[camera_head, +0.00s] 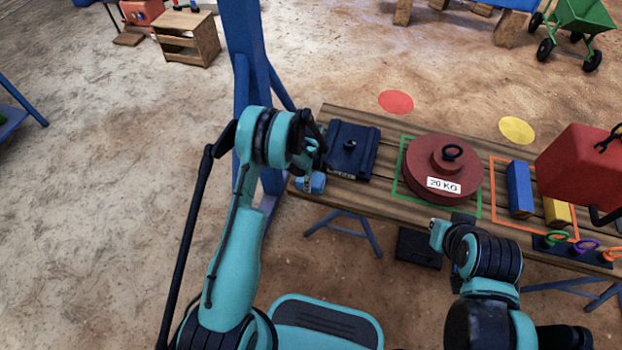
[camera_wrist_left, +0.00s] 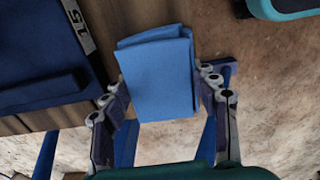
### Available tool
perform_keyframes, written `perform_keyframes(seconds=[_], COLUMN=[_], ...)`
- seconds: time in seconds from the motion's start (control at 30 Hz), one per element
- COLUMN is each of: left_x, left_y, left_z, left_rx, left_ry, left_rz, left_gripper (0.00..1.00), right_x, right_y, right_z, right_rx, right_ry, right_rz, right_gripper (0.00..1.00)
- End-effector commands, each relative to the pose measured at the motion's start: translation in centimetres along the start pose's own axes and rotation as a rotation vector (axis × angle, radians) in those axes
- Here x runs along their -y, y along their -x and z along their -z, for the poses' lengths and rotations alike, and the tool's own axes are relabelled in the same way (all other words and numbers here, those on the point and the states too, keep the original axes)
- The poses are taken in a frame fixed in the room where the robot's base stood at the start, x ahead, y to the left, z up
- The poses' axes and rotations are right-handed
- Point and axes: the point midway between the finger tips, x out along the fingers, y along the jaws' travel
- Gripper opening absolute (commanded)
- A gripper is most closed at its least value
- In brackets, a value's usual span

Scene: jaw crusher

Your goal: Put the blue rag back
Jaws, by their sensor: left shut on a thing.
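The blue rag (camera_wrist_left: 158,72) is a folded light-blue cloth. My left gripper (camera_wrist_left: 160,88) is shut on it, with a finger at each side. In the head view, the rag (camera_head: 313,183) shows as a small blue patch beside my left gripper (camera_head: 311,172). Both are at the left end of the wooden table (camera_head: 388,190), just left of a dark blue block (camera_head: 350,148). In the left wrist view, the rag is by the table edge, partly over the ground. My right gripper (camera_head: 462,219) is by the table's front edge, and its fingers are unclear.
A red 20 KG weight (camera_head: 443,170) stands in a green outline. Blue (camera_head: 519,190) and yellow (camera_head: 557,211) blocks sit by an orange outline, near a red box (camera_head: 584,168). A blue post (camera_head: 249,90) stands behind my left arm.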

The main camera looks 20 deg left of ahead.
Motion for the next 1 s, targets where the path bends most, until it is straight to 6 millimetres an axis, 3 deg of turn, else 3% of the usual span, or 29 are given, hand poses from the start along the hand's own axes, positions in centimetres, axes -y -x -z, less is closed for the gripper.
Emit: perform_keyframes(seconds=[0.03, 0.07, 0.13, 0.43, 0.57, 1.0], left_x=[0.0, 0.0, 0.0, 0.0, 0.0, 0.0], left_y=[-0.2, -0.2, -0.2, -0.1, 1.0, 10.0], left_z=[0.0, 0.0, 0.0, 0.0, 0.0, 0.0], left_rx=[0.0, 0.0, 0.0, 0.0, 0.0, 0.0], left_ry=[0.0, 0.0, 0.0, 0.0, 0.0, 0.0], left_rz=[0.0, 0.0, 0.0, 0.0, 0.0, 0.0], left_gripper=[0.36, 0.65, 0.8, 0.8, 0.8, 0.8], right_x=[0.0, 0.0, 0.0, 0.0, 0.0, 0.0], right_y=[0.0, 0.0, 0.0, 0.0, 0.3, 3.1], right_z=[0.0, 0.0, 0.0, 0.0, 0.2, 2.2], right_rx=[0.0, 0.0, 0.0, 0.0, 0.0, 0.0], right_ry=[0.0, 0.0, 0.0, 0.0, 0.0, 0.0], right_rz=[0.0, 0.0, 0.0, 0.0, 0.0, 0.0], right_gripper=[0.0, 0.0, 0.0, 0.0, 0.0, 0.0])
